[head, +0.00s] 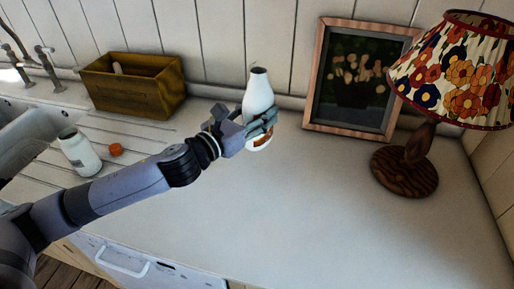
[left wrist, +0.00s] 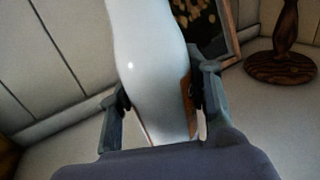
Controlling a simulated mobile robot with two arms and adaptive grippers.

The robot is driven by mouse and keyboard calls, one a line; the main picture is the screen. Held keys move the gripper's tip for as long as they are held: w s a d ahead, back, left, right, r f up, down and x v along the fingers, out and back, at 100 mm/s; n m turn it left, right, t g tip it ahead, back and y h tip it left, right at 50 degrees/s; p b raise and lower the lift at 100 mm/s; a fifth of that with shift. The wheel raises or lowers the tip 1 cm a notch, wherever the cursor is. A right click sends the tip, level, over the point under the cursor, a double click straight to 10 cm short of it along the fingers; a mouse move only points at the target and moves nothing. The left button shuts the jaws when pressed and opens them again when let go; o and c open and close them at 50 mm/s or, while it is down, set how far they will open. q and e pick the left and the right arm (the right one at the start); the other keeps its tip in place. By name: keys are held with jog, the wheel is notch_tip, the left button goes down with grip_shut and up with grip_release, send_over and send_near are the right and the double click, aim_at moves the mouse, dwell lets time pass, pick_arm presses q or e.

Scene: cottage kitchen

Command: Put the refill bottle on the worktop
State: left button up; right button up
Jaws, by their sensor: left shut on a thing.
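The refill bottle (head: 259,92) is white with a dark top and an orange-brown mark low on its side. It is upright over the back of the pale worktop (head: 290,220), near the wall. My left gripper (head: 257,122) is shut on its lower body. In the left wrist view the bottle (left wrist: 150,60) stands between the two fingers of the left gripper (left wrist: 155,108). Its base is mostly hidden, so I cannot tell whether it touches the worktop. My right gripper is not in view.
A framed picture (head: 312,90) leans on the wall to the right, beside a lamp with a floral shade (head: 455,75). A wooden box (head: 135,92), a white jar (head: 80,155) and a small orange object (head: 116,149) are at left, near the sink (head: 30,125). The front worktop is clear.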

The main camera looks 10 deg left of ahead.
pick_arm(q)
notch_tip(320, 180, down, 10)
jog(key=shift+r+b, duration=0.1)
jog(key=shift+b, duration=0.6)
jog(key=shift+f, duration=0.2)
jog(key=o, duration=1.4)
jog(key=shift+o, duration=0.2)
